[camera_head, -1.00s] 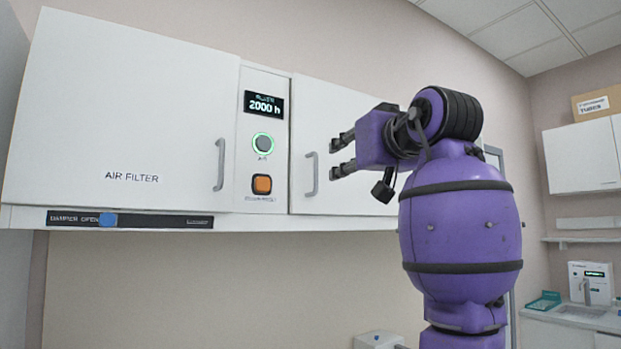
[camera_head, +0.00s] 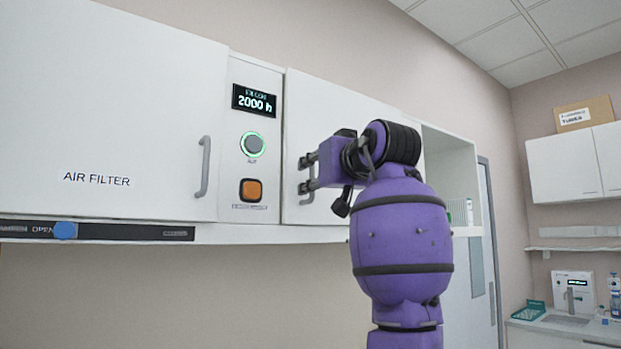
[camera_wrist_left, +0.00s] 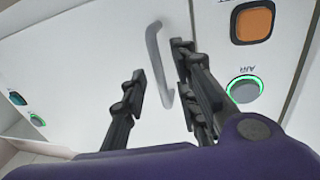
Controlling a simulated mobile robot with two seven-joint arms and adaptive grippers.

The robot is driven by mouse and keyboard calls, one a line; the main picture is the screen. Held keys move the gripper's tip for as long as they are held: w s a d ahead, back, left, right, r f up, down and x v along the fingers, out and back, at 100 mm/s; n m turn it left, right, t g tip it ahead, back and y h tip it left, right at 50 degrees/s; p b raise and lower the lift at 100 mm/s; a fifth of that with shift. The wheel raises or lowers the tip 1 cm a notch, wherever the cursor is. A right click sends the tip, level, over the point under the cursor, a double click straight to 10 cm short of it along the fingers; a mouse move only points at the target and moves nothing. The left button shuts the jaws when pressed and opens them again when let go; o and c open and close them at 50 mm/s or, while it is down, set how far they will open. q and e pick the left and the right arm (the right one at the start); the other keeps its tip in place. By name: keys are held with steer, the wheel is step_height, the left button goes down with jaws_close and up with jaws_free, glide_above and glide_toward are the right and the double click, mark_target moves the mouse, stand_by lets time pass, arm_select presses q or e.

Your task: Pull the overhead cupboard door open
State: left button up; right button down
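The white overhead cupboard door (camera_head: 340,105) is right of the control panel and looks shut. Its grey bar handle (camera_head: 302,190) is near the door's left edge, partly covered by my fingers in the head view. My purple left gripper (camera_head: 309,174) is at the handle. In the left wrist view the handle (camera_wrist_left: 159,62) stands between the two dark fingers of my left gripper (camera_wrist_left: 159,68). The fingers are apart, and the handle is nearer the right-hand one. I cannot tell whether they touch it. My right gripper is in neither view.
A panel with a 2000 h display (camera_head: 255,101), a green-ringed button (camera_head: 252,145) and an orange button (camera_head: 250,190) is left of the door. Farther left is the AIR FILTER door (camera_head: 120,90), above a damper slider (camera_head: 66,230). Open shelving (camera_head: 450,175) is to the right.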

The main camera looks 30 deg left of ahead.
arm_select(q)
steer(key=shift+x, duration=1)
steer(key=shift+c, duration=0.5)
jaws_close()
